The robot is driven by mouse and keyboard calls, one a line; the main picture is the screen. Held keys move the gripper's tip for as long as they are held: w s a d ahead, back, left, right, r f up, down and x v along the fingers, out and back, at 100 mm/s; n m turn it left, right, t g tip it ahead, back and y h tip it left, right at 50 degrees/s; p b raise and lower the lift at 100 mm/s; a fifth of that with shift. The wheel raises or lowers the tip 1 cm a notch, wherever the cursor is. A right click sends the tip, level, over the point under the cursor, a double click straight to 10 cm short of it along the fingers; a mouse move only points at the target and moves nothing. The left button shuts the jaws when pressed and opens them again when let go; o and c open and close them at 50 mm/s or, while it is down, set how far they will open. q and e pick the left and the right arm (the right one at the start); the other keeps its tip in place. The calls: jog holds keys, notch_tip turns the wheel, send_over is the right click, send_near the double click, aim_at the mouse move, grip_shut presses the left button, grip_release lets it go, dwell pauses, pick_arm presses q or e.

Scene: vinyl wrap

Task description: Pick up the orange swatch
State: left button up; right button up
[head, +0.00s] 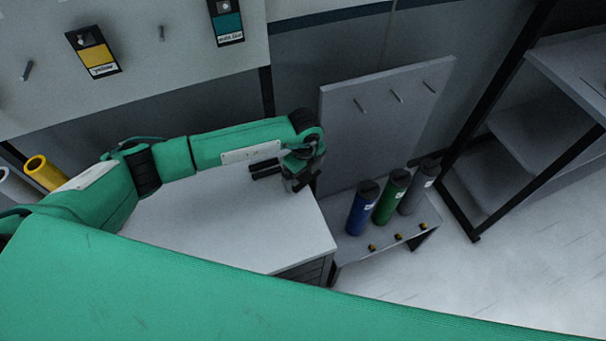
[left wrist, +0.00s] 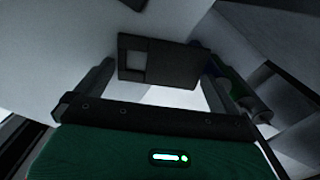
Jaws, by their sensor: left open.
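I see no orange colour in either view, so I cannot pick out the orange swatch for sure. A dark flat card-like thing (left wrist: 165,62) with a pale square shows ahead of my left gripper in the left wrist view, between the lines of its fingers. I cannot tell whether it is the swatch. In the head view my left gripper (head: 298,178) is over the right end of the light worktop (head: 225,225). In the left wrist view its fingers (left wrist: 155,85) are apart with nothing held. My right gripper is in neither view.
A yellow swatch (head: 93,52) and a teal swatch (head: 226,20) hang on the wall board. Blue (head: 362,210), green (head: 391,197) and grey (head: 417,188) rolls stand on a low stand right of the worktop. A pegged panel (head: 385,125) rises behind.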

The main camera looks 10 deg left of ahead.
aim_at(304, 177)
pick_arm(q)
jog(key=c, duration=0.7)
jog(key=shift+r, duration=0.1)
jog(key=shift+r, duration=0.3)
notch_tip(304, 177, up, 19)
jog(key=b, duration=0.6)
jog(key=shift+r, duration=0.15)
